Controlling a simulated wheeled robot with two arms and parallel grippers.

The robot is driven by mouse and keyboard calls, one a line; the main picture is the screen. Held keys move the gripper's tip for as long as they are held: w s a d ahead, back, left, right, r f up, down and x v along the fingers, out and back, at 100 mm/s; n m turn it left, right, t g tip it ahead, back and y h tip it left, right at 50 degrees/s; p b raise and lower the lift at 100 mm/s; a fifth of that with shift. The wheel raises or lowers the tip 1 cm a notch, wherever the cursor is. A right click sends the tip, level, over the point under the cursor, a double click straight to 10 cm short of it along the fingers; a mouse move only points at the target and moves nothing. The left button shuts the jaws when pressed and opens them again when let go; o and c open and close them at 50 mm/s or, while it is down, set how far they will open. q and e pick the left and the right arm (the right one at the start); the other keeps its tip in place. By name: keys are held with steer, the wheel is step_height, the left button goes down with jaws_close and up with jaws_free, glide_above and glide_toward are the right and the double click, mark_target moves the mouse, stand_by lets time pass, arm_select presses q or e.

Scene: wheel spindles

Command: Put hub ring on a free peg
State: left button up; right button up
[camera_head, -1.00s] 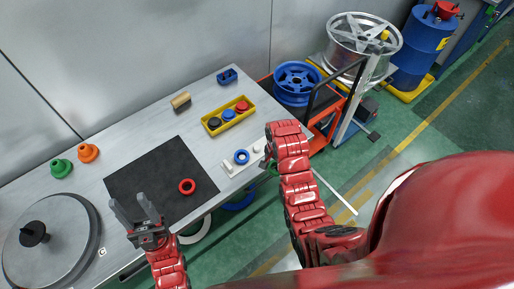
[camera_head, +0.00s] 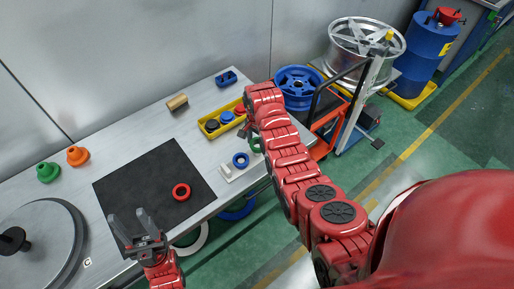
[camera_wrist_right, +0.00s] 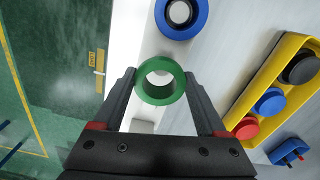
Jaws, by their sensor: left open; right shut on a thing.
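My right gripper (camera_wrist_right: 160,84) is shut on a green hub ring (camera_wrist_right: 160,98). In the head view the ring (camera_head: 254,146) shows beside my right forearm, at the far-right end of the white peg base (camera_head: 240,174). In the wrist view it overlaps the base; I cannot tell its height or whether a peg is inside it. A blue ring (camera_head: 241,166) sits on the base's middle; it also shows in the wrist view (camera_wrist_right: 160,24). A red ring (camera_head: 174,192) lies on the black mat (camera_head: 135,180). My left gripper (camera_head: 131,220) is open and empty above the mat's near edge.
A yellow tray (camera_head: 203,127) with black, blue and red round parts stands just beyond the base.

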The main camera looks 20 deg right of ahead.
mark_target(257, 148)
steer(key=shift+w, duration=0.15)
step_height(257, 148, down, 2)
steer(key=shift+p, duration=0.7)
steer(key=shift+f, duration=0.7)
steer(key=shift+f, duration=0.1)
steer(key=shift+f, duration=0.2)
steer(key=o, duration=1.2)
steer(key=shift+r, duration=0.1)
steer(key=shift+o, duration=0.2)
steer(key=shift+r, duration=0.25)
